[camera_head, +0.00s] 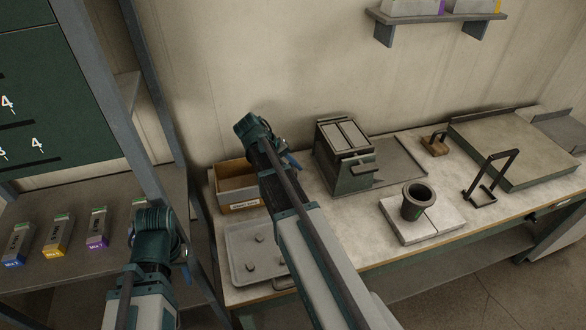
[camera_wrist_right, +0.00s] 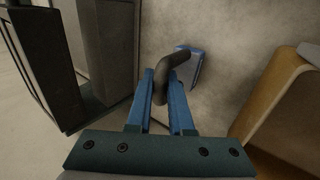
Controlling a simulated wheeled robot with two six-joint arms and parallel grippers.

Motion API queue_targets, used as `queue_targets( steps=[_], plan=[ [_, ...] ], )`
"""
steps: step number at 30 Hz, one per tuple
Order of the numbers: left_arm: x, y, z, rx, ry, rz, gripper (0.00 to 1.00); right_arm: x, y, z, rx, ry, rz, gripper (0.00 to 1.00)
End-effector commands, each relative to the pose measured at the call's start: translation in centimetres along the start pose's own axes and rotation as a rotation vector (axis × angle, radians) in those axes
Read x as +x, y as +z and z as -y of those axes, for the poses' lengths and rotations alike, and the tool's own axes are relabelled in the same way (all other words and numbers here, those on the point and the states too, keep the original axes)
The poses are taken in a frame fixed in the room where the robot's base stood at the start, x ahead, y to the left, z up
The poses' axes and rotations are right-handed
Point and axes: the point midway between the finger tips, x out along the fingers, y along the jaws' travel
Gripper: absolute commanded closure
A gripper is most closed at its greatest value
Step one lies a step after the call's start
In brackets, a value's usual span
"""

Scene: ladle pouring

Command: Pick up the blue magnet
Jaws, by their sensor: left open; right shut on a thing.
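The blue magnet (camera_wrist_right: 194,66) shows in the right wrist view as a blue base with a dark curved handle. My right gripper (camera_wrist_right: 163,84) is shut on that handle, with one blue finger on each side. I cannot tell whether the base touches the bench. In the head view my right gripper (camera_head: 290,162) is between the wooden bin and the dark green box, mostly behind my own wrist, and the magnet cannot be made out there. My left gripper (camera_head: 184,250) is open and empty at the left, by the shelf, its fingers mostly hidden.
The wooden bin (camera_head: 238,206) and dark green box (camera_head: 345,182) stand close on either side of my right gripper. A grey tray (camera_head: 238,272) lies in front. A dark cup (camera_head: 411,207) stands on a pale slab. Several labelled boxes line the left shelf.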

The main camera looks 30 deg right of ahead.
Motion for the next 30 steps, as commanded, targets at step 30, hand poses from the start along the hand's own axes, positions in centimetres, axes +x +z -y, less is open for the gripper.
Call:
queue_targets(
  steps=[30],
  plan=[
    [-4.4, 0.3, 0.4, 0.0, 0.0, 0.0, 0.5, -4.9, 14.6, -0.7, -0.001, 0.001, -0.001, 1.0]
  ],
)
